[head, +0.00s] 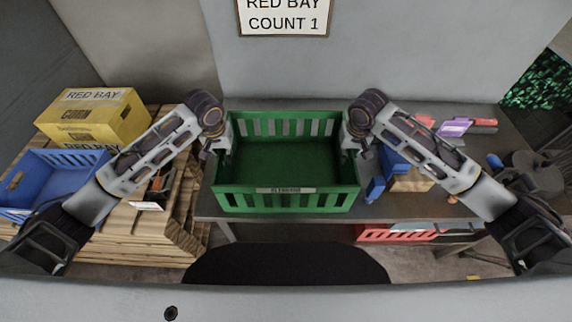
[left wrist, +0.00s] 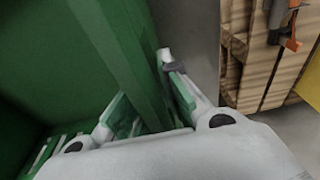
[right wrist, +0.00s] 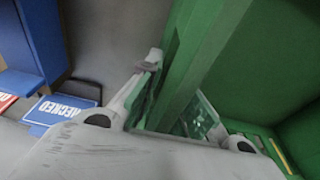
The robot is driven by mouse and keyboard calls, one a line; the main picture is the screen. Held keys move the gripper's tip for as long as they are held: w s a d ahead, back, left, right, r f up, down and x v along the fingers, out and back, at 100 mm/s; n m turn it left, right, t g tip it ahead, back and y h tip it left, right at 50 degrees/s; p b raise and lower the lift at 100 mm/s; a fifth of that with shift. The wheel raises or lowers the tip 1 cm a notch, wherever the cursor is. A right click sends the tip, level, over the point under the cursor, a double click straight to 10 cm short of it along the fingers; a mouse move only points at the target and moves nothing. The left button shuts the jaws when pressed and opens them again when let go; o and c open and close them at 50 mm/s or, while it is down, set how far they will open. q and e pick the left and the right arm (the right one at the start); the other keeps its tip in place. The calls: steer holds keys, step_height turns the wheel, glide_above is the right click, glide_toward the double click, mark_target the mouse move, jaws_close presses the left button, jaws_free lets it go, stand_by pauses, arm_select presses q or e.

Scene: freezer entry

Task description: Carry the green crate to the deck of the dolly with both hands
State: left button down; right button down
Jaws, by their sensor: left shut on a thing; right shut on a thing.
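The green crate (head: 286,201) is in the middle of the head view, open at the top and empty, with slotted walls and a small label on its near side. My left gripper (head: 222,146) is shut on its left wall; the left wrist view shows the fingers (left wrist: 150,100) on either side of the green wall (left wrist: 115,50). My right gripper (head: 352,146) is shut on its right wall, and the right wrist view shows the fingers (right wrist: 172,105) around that wall (right wrist: 205,50). The crate looks level; I cannot tell whether it touches the table. I cannot make out the dolly.
The grey table (head: 440,205) holds a blue item (head: 377,188) and red and purple packs right of the crate. At left, a wooden pallet stack (head: 160,225) bears a yellow box (head: 95,115) and a blue crate (head: 45,190). A red crate (head: 395,234) is below the table.

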arm_select(q)
steer(key=shift+w+r, duration=0.1)
arm_select(e)
steer(key=shift+w+r, duration=0.1)
stand_by(0.3)
arm_select(q)
steer(key=shift+r, duration=0.15)
arm_select(e)
steer(key=shift+r, duration=0.15)
